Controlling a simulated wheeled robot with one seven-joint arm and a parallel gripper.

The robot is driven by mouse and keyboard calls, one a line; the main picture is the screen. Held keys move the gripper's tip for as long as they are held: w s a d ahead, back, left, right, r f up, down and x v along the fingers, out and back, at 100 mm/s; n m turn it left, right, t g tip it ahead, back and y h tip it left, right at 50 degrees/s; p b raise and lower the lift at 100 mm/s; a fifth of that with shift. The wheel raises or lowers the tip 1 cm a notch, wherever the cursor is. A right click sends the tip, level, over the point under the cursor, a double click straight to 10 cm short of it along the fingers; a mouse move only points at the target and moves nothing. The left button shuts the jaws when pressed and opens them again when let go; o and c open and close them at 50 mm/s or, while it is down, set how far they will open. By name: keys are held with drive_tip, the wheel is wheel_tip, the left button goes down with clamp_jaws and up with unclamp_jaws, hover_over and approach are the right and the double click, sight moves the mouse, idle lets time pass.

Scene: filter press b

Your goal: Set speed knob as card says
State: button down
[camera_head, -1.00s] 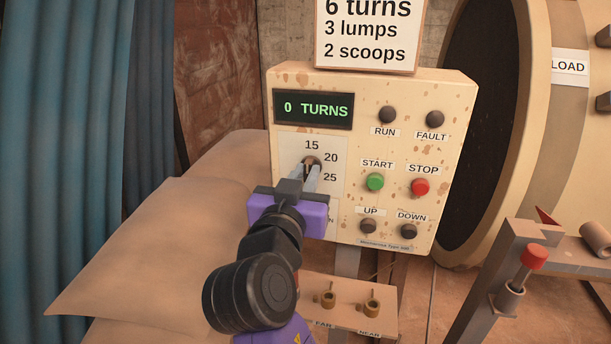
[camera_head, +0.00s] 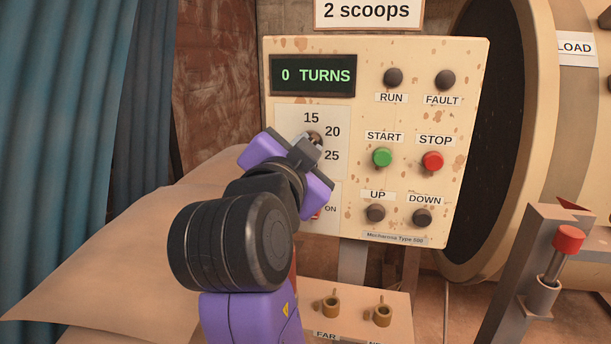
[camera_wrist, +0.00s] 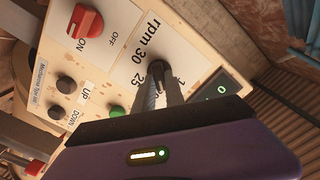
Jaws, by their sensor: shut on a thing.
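The dark round speed knob (camera_head: 317,136) sits on the pale dial plate of the control panel, beside the marks 15, 20 and 25. My gripper (camera_head: 309,147) is shut on it, with its purple body tilted diagonally. The wrist view shows the knob (camera_wrist: 157,69) between the fingers (camera_wrist: 161,90), near the 25 mark, with "rpm" and 30 also readable. The knob's pointer is hidden, so I cannot tell its setting. The card (camera_head: 369,12) above the panel is cut off by the frame's top; only "2 scoops" is readable now.
The display (camera_head: 313,76) reads 0 TURNS. The green START button (camera_head: 382,157), red STOP button (camera_head: 432,161) and UP button (camera_head: 375,213) are right of my gripper. A red ON/OFF switch (camera_wrist: 86,22) is near the dial. A red-topped lever (camera_head: 567,240) stands at right.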

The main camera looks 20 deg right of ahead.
drive_tip(key=shift+f+m+b, duration=0.15)
drive_tip(key=shift+m+b, duration=1.75)
drive_tip(key=shift+b, duration=0.15)
drive_tip(key=c, duration=1.4)
unclamp_jaws()
drive_tip(key=shift+s, duration=0.1)
drive_tip(key=v, duration=0.7)
drive_tip(key=shift+s+a, duration=0.2)
drive_tip(key=shift+s, duration=0.1)
